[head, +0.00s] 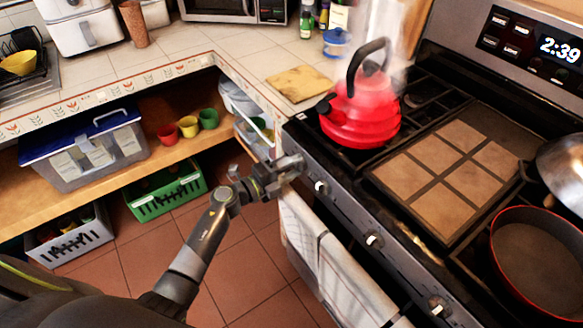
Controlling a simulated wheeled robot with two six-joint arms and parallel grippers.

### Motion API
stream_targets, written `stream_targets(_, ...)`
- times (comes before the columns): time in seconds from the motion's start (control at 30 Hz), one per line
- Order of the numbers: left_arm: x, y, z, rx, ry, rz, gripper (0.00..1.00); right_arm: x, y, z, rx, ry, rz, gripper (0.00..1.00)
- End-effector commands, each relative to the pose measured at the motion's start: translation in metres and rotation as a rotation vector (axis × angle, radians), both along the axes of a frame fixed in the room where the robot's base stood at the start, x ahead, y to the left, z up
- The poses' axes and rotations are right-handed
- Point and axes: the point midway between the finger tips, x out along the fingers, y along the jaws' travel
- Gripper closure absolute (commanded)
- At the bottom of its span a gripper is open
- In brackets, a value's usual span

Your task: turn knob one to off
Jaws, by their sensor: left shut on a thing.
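My left gripper (288,168) is at the left end of the stove's front panel (346,212), below the red kettle. It is shut on knob one, which its fingers hide, so the knob's setting cannot be read. Other knobs show along the panel to the right: one close by (321,187), one in the middle (373,240) and one further along (438,307). A steaming red kettle (360,108) with a black handle stands on the left burner grate behind the gripper. My right gripper is not in view.
A striped towel (325,262) hangs on the oven front below the panel. A griddle plate (445,172) and a red-rimmed pan (540,262) are on the stovetop. A cutting board (299,83) lies on the counter. Open shelves with bins stand at left; the tiled floor has room.

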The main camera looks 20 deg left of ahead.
Motion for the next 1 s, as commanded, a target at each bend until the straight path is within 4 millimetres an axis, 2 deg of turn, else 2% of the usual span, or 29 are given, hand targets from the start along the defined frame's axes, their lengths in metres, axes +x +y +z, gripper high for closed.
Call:
stream_targets(0.3,-0.001,0.000,-0.002,0.006,0.001,0.000,0.80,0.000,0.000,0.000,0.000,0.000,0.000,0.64)
stream_targets(0.33,-0.001,0.000,-0.002,0.006,0.001,0.000,0.55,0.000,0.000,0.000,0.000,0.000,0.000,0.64)
stream_targets(0.47,0.000,0.000,-0.001,0.005,0.000,0.000,0.38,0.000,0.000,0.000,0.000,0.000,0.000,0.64)
stream_targets(0.8,-0.002,0.002,-0.001,0.004,0.000,0.000,0.36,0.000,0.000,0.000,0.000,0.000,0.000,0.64)
stream_targets(1.0,-0.024,0.019,-0.002,0.007,0.001,0.001,0.36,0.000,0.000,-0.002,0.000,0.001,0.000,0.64)
